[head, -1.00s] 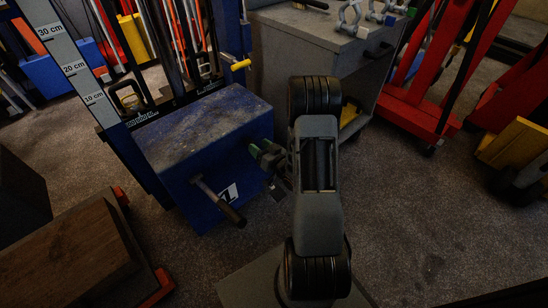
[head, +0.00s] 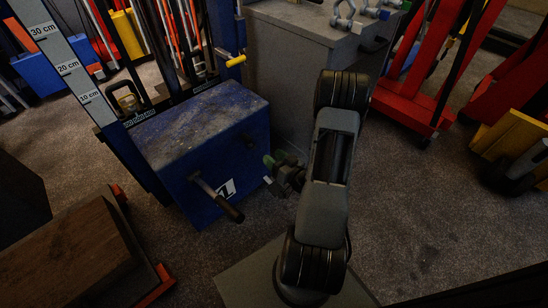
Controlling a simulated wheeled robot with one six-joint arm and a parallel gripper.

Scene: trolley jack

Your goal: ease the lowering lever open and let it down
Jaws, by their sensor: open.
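The trolley jack's blue box (head: 170,180) stands left of my arm, with a scuffed top. A lever with a metal shaft and dark grip (head: 218,200) sticks out from its front face and slants down to the right. A yellow-ended handle (head: 236,61) sits by the blue post behind. I cannot tell for certain which is the lowering lever.
A height scale (head: 69,68) stands at the left of the jack. A wooden block (head: 70,255) lies at lower left. A grey cabinet (head: 290,60) stands behind my arm, with shackles (head: 343,15) on top. A red frame (head: 425,95) is at right.

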